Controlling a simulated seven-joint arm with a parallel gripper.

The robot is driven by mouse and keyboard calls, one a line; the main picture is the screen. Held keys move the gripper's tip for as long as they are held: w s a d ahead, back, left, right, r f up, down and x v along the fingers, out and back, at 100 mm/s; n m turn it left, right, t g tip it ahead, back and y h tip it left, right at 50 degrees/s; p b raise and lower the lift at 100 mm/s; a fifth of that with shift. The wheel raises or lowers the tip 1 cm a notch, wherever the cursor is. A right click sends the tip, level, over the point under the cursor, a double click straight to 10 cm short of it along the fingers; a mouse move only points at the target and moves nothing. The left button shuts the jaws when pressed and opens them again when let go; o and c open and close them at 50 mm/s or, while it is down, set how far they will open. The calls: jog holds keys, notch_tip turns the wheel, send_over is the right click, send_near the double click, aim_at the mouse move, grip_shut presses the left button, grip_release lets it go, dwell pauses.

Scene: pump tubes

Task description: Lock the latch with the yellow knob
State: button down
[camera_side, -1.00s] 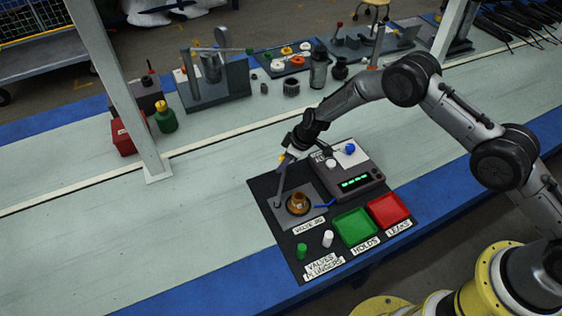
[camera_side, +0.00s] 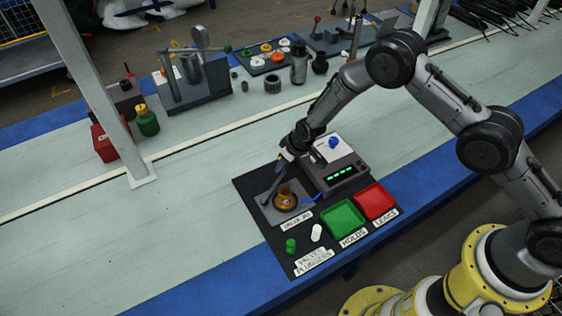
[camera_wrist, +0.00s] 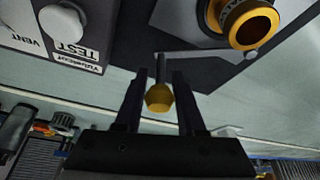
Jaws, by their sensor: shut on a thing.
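The yellow knob (camera_wrist: 159,97) sits between the two fingers of my gripper (camera_wrist: 158,100) in the wrist view, and the gripper is shut on it. The knob caps a thin dark lever (camera_side: 270,187), which leans up from the jig plate (camera_side: 264,208) toward my gripper (camera_side: 282,161) in the side view. The lever's tip is mostly hidden by the gripper there. A brass-orange valve (camera_side: 286,199) stands in the jig beside the lever. Its ring-shaped top also shows at the upper right of the wrist view (camera_wrist: 247,24).
A grey tester (camera_side: 341,180) with green display and blue knob (camera_side: 333,142) stands close right of my gripper. A green tray (camera_side: 343,217), a red tray (camera_side: 376,201), a green plunger (camera_side: 291,246) and a white one (camera_side: 316,233) lie in front.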

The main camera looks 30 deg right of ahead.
jog(key=shift+d, duration=0.1)
dwell(0.5)
jog(key=c, duration=0.5)
grip_release()
jog(key=shift+s+r, duration=0.1)
jog(key=v, duration=1.3)
jog(key=shift+s+r, duration=0.2)
jog(key=shift+r, duration=0.1)
